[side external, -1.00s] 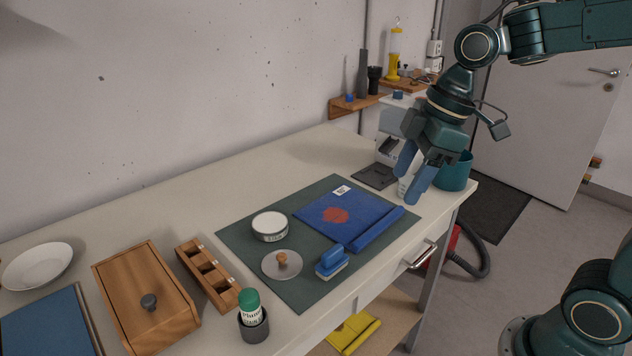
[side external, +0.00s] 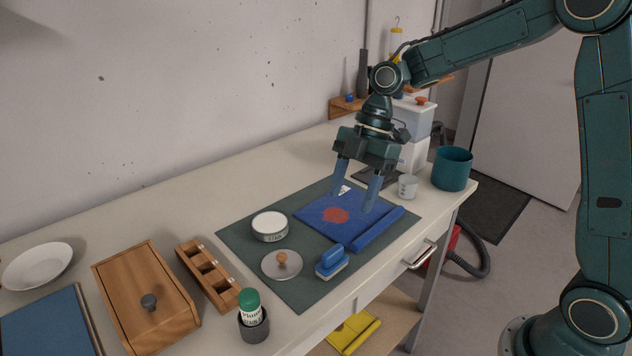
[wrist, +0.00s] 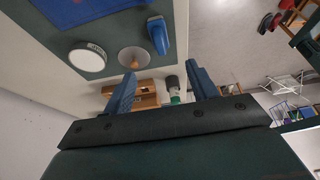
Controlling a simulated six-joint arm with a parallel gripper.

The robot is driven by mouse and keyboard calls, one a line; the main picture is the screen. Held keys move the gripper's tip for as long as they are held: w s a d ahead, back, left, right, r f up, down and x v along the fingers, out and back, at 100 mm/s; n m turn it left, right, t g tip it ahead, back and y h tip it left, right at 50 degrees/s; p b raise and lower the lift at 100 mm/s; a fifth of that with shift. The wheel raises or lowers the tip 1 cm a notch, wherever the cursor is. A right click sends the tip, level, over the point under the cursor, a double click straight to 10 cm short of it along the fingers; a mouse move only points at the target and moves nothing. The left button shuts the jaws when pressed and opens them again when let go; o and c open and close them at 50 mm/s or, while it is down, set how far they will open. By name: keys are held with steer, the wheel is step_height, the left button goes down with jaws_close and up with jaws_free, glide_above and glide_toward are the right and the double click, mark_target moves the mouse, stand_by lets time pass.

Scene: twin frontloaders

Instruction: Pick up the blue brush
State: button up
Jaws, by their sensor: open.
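The blue brush (side external: 332,259) rests on the green mat (side external: 300,297) near the table's front edge, blue handle up and pale bristles down. In the wrist view the blue brush (wrist: 158,36) shows at the top middle, beyond the fingertips. My gripper (side external: 356,200) is open and empty above the blue board, up and to the right of the brush in the side view. Its two blue fingers also show in the wrist view (wrist: 162,84), apart with nothing between them.
On the mat are a white-lidded tin (side external: 270,226), a grey disc with a wooden knob (side external: 282,264) and a blue board (side external: 322,219) with a blue roll-like edge. A green-capped bottle in a dark cup (side external: 254,325) stands front left. A white mug (side external: 408,187) and teal pot (side external: 452,168) stand right.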

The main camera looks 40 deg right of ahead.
mark_target(334, 248)
steer(key=shift+f, duration=0.1)
steer(key=shift+x, duration=4.2)
steer(key=shift+f, duration=0.1)
steer(key=shift+x, duration=2.55)
steer(key=shift+d, duration=0.15)
steer(key=c, duration=1.1)
